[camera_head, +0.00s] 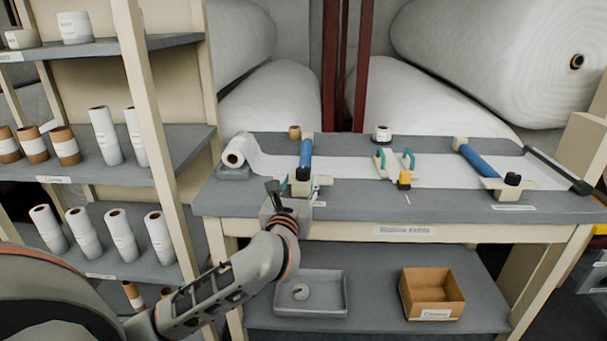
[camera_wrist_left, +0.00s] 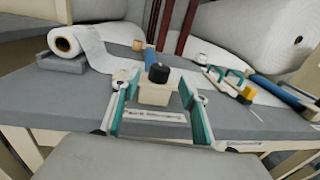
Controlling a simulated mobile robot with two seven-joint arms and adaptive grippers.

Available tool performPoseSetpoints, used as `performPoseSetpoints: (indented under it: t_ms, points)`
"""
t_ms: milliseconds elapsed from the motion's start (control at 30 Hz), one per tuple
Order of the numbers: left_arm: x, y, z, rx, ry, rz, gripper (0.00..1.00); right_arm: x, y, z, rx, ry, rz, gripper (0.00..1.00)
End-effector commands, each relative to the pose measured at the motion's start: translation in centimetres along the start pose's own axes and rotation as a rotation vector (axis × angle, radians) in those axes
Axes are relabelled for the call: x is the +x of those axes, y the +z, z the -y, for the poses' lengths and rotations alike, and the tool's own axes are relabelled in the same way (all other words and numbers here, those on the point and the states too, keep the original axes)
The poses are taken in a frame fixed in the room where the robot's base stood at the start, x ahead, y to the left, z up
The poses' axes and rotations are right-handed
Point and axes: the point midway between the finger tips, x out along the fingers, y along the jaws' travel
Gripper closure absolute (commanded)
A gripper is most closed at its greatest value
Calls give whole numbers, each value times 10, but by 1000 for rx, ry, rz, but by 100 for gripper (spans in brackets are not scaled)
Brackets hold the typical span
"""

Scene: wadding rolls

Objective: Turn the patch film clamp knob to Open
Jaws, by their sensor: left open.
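The left clamp has a blue roller (camera_head: 306,154) and a black knob (camera_wrist_left: 158,73) on a cream block (camera_wrist_left: 154,93) at the table's front edge. My left gripper (camera_wrist_left: 158,86) is open, with its teal-padded fingers on either side of the block and knob. In the head view, my left gripper (camera_head: 300,188) partly hides this clamp. I cannot tell whether the fingers touch the knob. A second clamp with a blue roller (camera_head: 480,161) and a black knob (camera_head: 512,179) stands at the right. Neither knob's setting is readable. My right gripper is not in view.
White film (camera_head: 345,169) runs across the splice table (camera_head: 260,204) from a roll (camera_head: 234,157) at the left. A teal-handled tool with a yellow part (camera_head: 404,179) lies between the clamps. Shelves of rolls stand left; a cardboard box (camera_head: 432,293) sits on the lower shelf.

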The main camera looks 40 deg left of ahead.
Motion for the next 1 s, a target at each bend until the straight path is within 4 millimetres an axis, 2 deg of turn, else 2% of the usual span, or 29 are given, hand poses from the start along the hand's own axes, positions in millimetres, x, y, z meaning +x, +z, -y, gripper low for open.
performPoseSetpoints:
  t_ms: [100,300,500,733,767,900,1000]
  points:
    - [21,0,-1,4,2,3,56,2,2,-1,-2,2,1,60]
    - [47,0,0,4,2,2,56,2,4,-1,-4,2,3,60]
    - [58,1,0,2,1,3,56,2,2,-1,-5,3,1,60]
    - [58,1,0,2,1,3,56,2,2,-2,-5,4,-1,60]
    - [58,1,0,2,1,3,61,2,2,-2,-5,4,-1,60]
    - [58,1,0,2,1,3,95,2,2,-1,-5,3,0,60]
    - [58,1,0,2,1,3,95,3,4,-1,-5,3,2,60]
